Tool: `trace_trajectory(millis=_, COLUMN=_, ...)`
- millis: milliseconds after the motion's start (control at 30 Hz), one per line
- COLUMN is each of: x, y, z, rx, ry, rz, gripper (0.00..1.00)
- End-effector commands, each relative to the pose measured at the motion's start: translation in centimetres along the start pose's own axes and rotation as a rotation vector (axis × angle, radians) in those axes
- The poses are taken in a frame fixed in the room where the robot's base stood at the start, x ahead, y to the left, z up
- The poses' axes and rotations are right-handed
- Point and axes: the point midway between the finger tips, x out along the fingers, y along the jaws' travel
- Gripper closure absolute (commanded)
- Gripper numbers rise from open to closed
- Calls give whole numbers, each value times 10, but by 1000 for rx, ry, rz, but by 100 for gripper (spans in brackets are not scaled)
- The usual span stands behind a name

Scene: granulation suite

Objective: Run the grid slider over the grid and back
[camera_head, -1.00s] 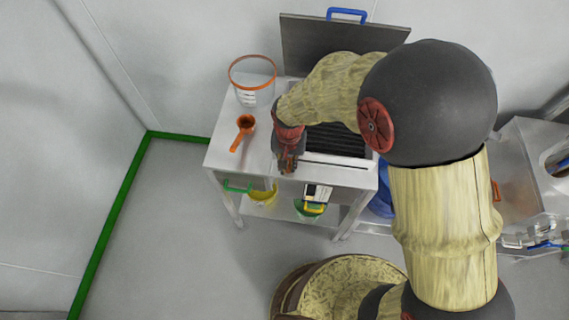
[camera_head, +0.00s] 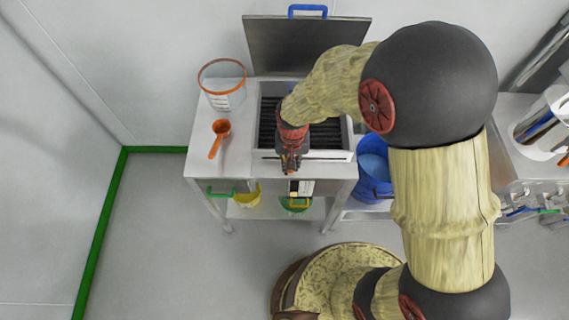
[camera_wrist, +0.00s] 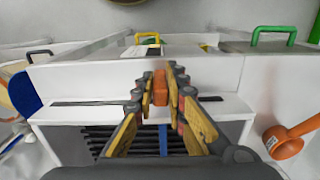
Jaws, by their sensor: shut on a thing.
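The grid (camera_head: 325,136) is a dark barred opening in the top of a white metal table. Its dark bars (camera_wrist: 95,140) also show in the wrist view. My gripper (camera_head: 291,168) is over the front edge of the grid, near its middle. In the wrist view my gripper (camera_wrist: 160,78) is shut on a small orange block (camera_wrist: 160,88), which seems to be the grid slider's handle. A blue strip (camera_wrist: 163,140) lies below it, across the grid. A dark slot (camera_wrist: 85,103) runs along the white front rim. My arm and fingers hide much of the slider.
A raised grey lid (camera_head: 285,45) with a blue handle stands behind the grid. A clear orange-rimmed container (camera_head: 222,90) and an orange scoop (camera_head: 218,138) are on the left tabletop. A blue bucket (camera_head: 373,175) stands at the right. Yellow and green pails are below.

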Motion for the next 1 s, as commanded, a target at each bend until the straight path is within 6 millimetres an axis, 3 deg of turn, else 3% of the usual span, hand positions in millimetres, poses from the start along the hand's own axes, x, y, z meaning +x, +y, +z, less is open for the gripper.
trace_trajectory(millis=700, x=-1, y=51, z=-1, rx=2, ry=3, rz=-1, gripper=100)
trace_trajectory(millis=1000, x=-1, y=54, z=-1, rx=1, ry=2, rz=-1, gripper=100)
